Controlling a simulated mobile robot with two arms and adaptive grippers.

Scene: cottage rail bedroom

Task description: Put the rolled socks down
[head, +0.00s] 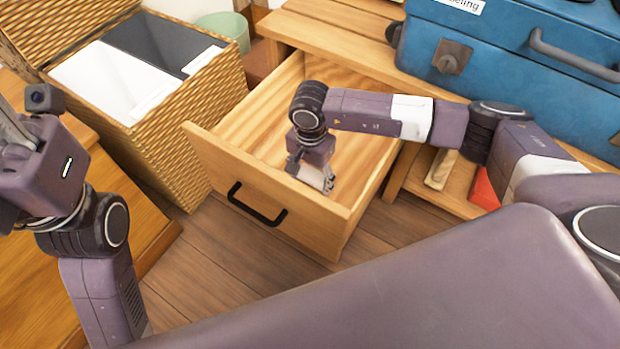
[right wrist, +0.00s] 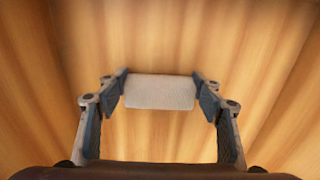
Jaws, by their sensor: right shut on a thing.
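The rolled socks (right wrist: 160,92) show in the right wrist view as a pale grey-white roll between the two fingers. My right gripper (head: 325,180) is shut on them and reaches down into the open wooden drawer (head: 268,185). Bare drawer wood shows around the roll; whether it touches the drawer floor I cannot tell. In the head view the socks are mostly hidden by the gripper. My left gripper (head: 14,130) is partly in view at the left edge, away from the drawer; its fingers are not clear.
A wicker basket (head: 175,130) with a white and a dark compartment stands left of the drawer. A blue suitcase (head: 500,65) rests on the wooden top at right. A red item (head: 485,190) lies on the lower shelf. The drawer looks otherwise empty.

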